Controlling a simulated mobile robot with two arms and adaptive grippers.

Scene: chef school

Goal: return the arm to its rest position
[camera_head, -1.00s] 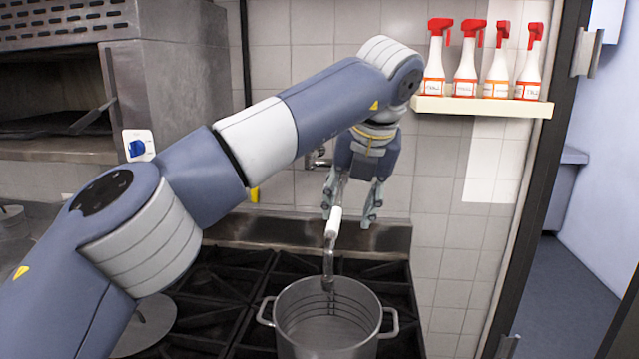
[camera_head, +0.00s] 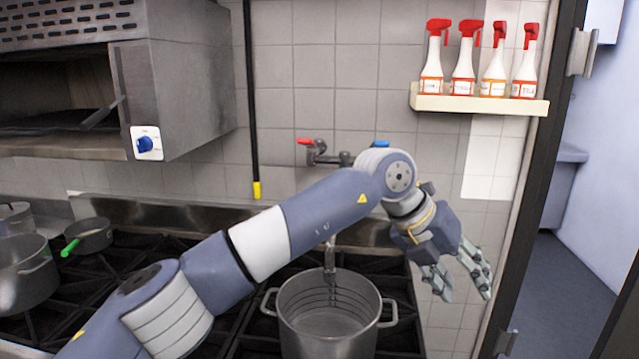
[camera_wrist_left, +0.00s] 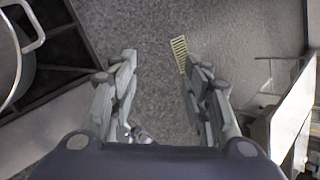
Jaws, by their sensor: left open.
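My left gripper (camera_head: 462,285) is open and empty in the head view. It hangs right of the steel pot (camera_head: 328,335), apart from it, with its fingers pointing down and to the right. In the left wrist view, the open fingers (camera_wrist_left: 165,88) have bare grey floor (camera_wrist_left: 150,35) between and beyond them. My right gripper is out of view.
The pot's rim and handle (camera_wrist_left: 35,38) show at the wrist view's left. A shelf (camera_head: 480,105) holds several red-topped spray bottles (camera_head: 463,62). A tap (camera_head: 318,152) is on the wall. A dark door frame (camera_head: 530,190) stands right. Several pans, including one with a green handle (camera_head: 72,247), are at left.

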